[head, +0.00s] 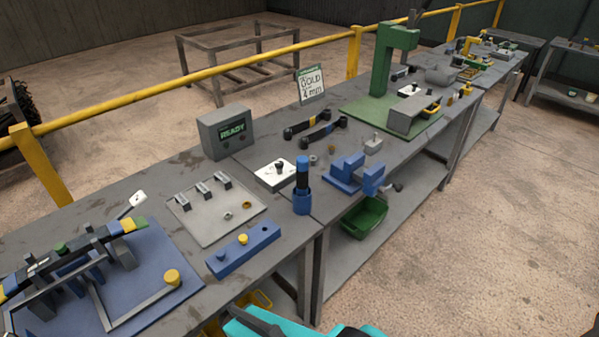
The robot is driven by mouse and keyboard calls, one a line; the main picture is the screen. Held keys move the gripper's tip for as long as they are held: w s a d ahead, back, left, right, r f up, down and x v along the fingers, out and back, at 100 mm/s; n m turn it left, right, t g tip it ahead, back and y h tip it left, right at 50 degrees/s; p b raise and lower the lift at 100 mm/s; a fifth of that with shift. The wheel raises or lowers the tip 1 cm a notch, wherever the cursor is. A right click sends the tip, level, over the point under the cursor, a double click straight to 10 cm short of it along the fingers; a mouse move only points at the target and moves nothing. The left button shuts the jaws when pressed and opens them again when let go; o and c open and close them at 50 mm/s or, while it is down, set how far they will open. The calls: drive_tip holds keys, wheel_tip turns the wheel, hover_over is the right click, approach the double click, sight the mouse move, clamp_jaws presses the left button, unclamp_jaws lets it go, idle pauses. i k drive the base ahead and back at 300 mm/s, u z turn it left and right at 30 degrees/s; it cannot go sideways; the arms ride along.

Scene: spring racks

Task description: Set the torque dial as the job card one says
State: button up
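A white plate with a black knob (279,168) lies on the bench in front of the grey box; it looks like the torque dial. Its marks and the knob's setting are too small to read. A card (312,84) with a green top edge stands upright at the back of the bench. Its writing seems to read "GOLD" and "4 mm", with the number unclear. No other job card is legible. Teal and black parts at the bottom edge look like my own arm; no gripper fingers show, and nothing touches the dial.
A grey box (226,132) reading "READY" stands behind the dial. A blue-black upright cylinder (302,187) stands just right of the dial, with a blue vise (352,174) beyond. A grey tray (210,220) and blue block (243,250) lie left and nearer. A yellow rail runs behind.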

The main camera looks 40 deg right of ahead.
sight(279, 165)
drive_tip(key=z, duration=0.6)
drive_tip(key=k, duration=1.05)
drive_tip(key=z, duration=0.3)
drive_tip(key=i, duration=1)
drive_tip(key=z, duration=0.05)
